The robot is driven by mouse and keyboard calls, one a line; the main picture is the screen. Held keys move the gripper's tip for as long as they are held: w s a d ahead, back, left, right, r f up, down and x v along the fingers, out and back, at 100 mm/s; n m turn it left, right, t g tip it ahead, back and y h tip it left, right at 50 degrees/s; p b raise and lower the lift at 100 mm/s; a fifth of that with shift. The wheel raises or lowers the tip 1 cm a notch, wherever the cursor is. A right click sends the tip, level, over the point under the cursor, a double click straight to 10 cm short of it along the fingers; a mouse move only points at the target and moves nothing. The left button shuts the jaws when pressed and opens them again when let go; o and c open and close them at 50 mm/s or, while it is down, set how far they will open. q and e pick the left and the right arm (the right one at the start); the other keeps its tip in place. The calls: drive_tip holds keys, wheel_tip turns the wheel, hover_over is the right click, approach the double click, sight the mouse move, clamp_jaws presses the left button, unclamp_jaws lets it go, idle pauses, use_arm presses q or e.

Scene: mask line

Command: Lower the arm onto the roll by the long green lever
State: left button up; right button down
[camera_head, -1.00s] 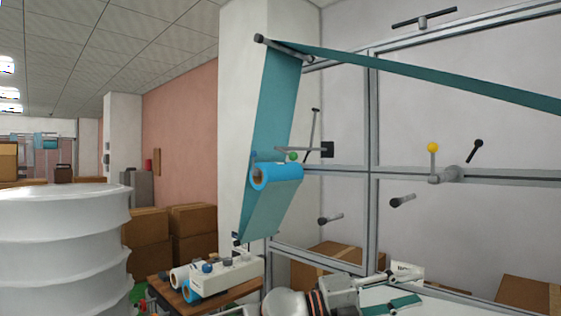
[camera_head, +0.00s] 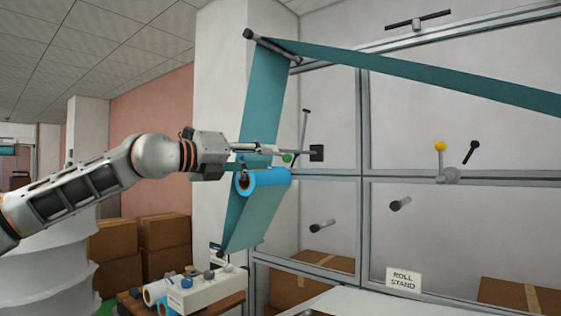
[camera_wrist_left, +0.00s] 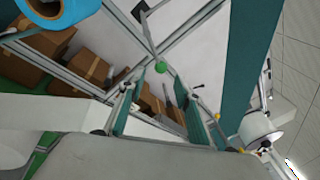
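The green knob (camera_head: 287,158) of the long lever shows just beyond my left fingertips, in front of a black block (camera_head: 316,153) on the frame. It also shows in the left wrist view (camera_wrist_left: 160,67), ahead of the gap between the fingers, with a grey rod behind it. My left gripper (camera_head: 270,157) is open and empty, pointing right at the knob; both fingers show in the left wrist view (camera_wrist_left: 158,112). A thin rod with a dark end (camera_head: 306,112) stands raised above the block. The blue roll (camera_head: 265,181) is just below the gripper. My right gripper is out of view.
A teal web (camera_head: 266,90) hangs behind the gripper and runs over a top roller. A yellow-knobbed lever (camera_head: 440,147) and black-ended bars (camera_head: 400,204) are farther right. A white control box (camera_head: 205,290) stands below. The air right of the knob looks open.

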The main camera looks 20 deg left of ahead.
sight(287, 158)
use_arm(q)
drive_tip(key=p+x, duration=0.1)
drive_tip(key=x, duration=0.7)
drive_tip(key=shift+s+d, duration=0.1)
drive_tip(key=shift+s, duration=0.05)
clamp_jaws()
